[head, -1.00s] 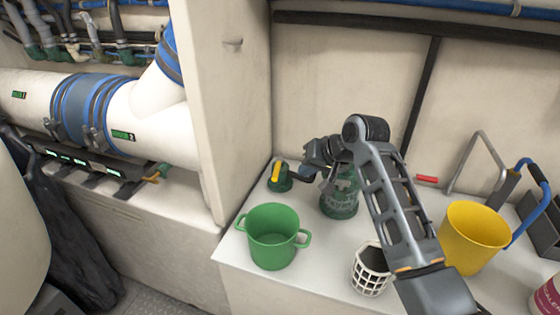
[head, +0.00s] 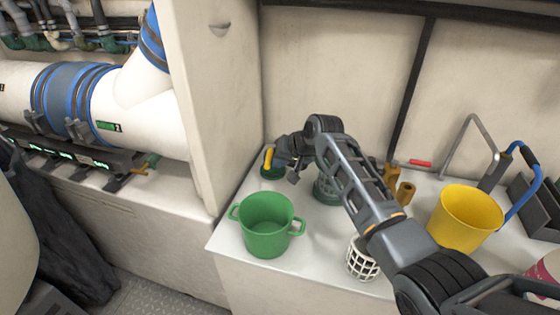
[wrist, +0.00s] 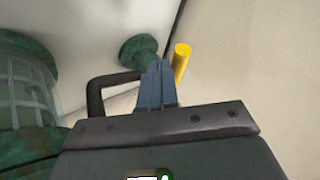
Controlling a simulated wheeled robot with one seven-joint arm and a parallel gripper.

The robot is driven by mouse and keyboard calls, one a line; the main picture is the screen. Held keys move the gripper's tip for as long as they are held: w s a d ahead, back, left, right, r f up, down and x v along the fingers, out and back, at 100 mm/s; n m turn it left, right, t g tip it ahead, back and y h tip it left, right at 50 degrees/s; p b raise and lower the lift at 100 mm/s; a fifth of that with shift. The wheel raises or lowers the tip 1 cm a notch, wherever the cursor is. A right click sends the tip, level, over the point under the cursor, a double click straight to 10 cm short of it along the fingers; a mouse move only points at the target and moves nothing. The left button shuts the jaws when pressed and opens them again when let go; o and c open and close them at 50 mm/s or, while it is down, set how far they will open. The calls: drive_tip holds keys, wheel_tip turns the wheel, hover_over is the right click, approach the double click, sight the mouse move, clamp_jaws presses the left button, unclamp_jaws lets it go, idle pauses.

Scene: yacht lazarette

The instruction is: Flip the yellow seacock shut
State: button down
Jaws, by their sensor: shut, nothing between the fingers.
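The yellow seacock has a yellow handle (head: 268,158) on a green body (head: 272,172), at the back left corner of the white counter. In the head view its handle stands roughly upright. In the wrist view the yellow handle (wrist: 181,62) slants up, just right of my fingertips, and the round green body (wrist: 139,49) lies beyond them. My gripper (wrist: 158,66) is shut and empty, close beside the handle. I cannot tell whether it touches. In the head view my gripper is beside the seacock, its fingertips hard to make out.
A green strainer (wrist: 22,90) stands close left of my gripper in the wrist view, with a black bent bar (wrist: 97,92) between. A green pot (head: 266,232), a white basket (head: 361,262) and a yellow bucket (head: 466,218) stand on the counter. A white panel rises left of the seacock.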

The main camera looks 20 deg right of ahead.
idle(0.3)
drive_tip(key=shift+w+a+m+h+p, duration=0.25)
drive_tip(key=shift+a+m+h+p, duration=0.35)
drive_tip(key=shift+a, duration=0.55)
